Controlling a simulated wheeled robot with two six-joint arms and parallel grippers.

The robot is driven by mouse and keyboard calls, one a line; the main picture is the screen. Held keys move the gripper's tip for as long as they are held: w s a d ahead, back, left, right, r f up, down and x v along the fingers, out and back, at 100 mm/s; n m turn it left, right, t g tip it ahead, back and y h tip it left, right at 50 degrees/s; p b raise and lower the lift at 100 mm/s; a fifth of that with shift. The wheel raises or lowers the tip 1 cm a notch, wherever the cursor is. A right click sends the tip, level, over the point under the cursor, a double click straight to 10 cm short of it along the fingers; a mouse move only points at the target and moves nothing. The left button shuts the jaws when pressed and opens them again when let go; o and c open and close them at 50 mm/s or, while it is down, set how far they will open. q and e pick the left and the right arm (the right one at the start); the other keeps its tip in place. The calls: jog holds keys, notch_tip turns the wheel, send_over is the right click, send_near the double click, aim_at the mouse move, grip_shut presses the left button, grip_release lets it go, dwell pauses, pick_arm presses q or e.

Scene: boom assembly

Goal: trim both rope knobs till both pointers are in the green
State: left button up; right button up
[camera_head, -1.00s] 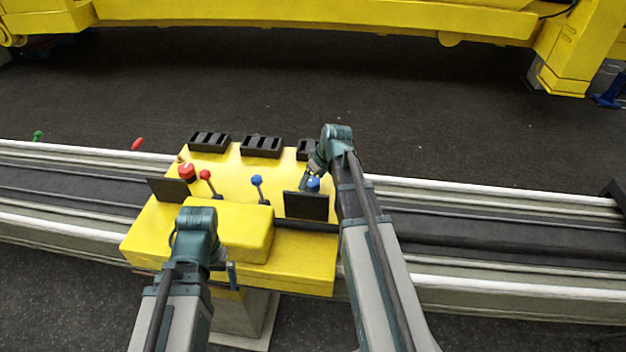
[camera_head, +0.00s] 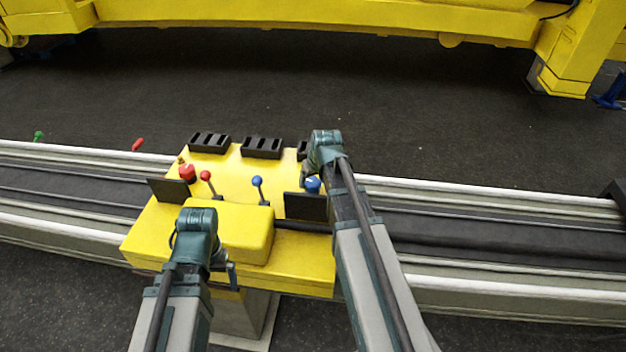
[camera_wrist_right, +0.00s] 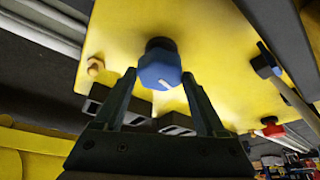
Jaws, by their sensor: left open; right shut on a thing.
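A blue knob (camera_head: 313,184) stands at the right of the yellow console (camera_head: 150,235). In the right wrist view the blue knob (camera_wrist_right: 160,68) has a white mark on its face and sits between my right gripper's fingers (camera_wrist_right: 158,82), which are shut on it. In the head view my right gripper (camera_head: 308,177) is partly hidden by its wrist. A red knob (camera_head: 187,173) stands at the console's left. My left gripper (camera_head: 231,272) is open and empty at the console's near edge, away from both knobs. No pointer or green band can be made out.
A red-topped lever (camera_head: 206,176) and a blue-topped lever (camera_head: 257,182) stand between the knobs. Two dark upright panels (camera_head: 168,190) (camera_head: 304,206) stand near them. Black slotted blocks (camera_head: 261,147) line the far edge. A raised yellow box (camera_head: 235,230) is in front.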

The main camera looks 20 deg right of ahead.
jog(key=o, duration=1.3)
jog(key=p+v, duration=1.3)
jog(key=v, duration=0.1)
jog(key=shift+f, duration=0.1)
jog(key=shift+f, duration=0.1)
jog(key=b+x, duration=1.3)
jog(key=shift+w+f, duration=0.2)
jog(key=shift+f, duration=0.05)
